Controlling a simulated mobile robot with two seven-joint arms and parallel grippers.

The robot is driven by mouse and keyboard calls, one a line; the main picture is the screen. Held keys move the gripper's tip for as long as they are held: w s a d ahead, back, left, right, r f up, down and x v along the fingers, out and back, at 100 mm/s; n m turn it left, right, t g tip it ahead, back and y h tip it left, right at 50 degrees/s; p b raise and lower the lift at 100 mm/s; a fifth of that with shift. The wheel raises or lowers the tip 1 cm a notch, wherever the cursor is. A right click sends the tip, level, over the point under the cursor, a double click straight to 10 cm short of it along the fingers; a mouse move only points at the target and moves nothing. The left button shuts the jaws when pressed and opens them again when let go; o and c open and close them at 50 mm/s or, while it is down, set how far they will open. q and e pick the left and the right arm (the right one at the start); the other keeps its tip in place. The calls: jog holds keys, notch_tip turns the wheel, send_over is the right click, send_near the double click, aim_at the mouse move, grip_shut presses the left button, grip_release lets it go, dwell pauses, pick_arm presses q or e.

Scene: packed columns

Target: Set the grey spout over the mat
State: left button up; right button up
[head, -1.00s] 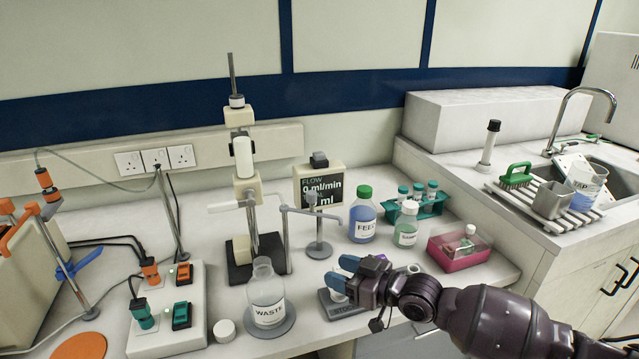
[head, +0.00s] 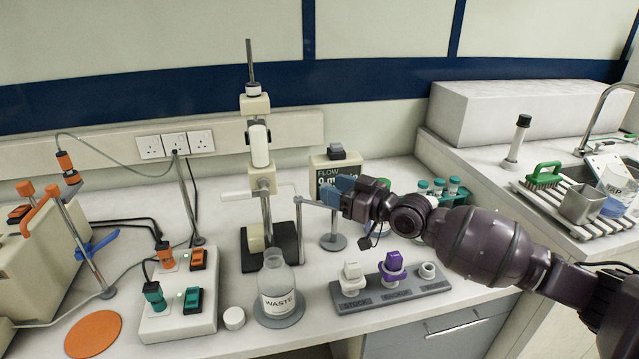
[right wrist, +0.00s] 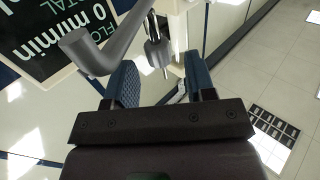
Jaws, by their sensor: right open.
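A flat orange round mat (head: 93,333) lies bare at the front left. A grey disc (head: 279,318) lies under the WASTE bottle. My left gripper is not in view.
The WASTE bottle (head: 278,285) stands open in front of the column stand (head: 258,170). A grey rack (head: 392,293) with white and purple pieces lies right of it. A white cap (head: 234,317) and a switch box (head: 178,310) are between the bottle and the orange mat.

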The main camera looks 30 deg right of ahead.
jog(key=shift+x, duration=2.35)
jog(key=shift+c, duration=0.3)
grip_shut()
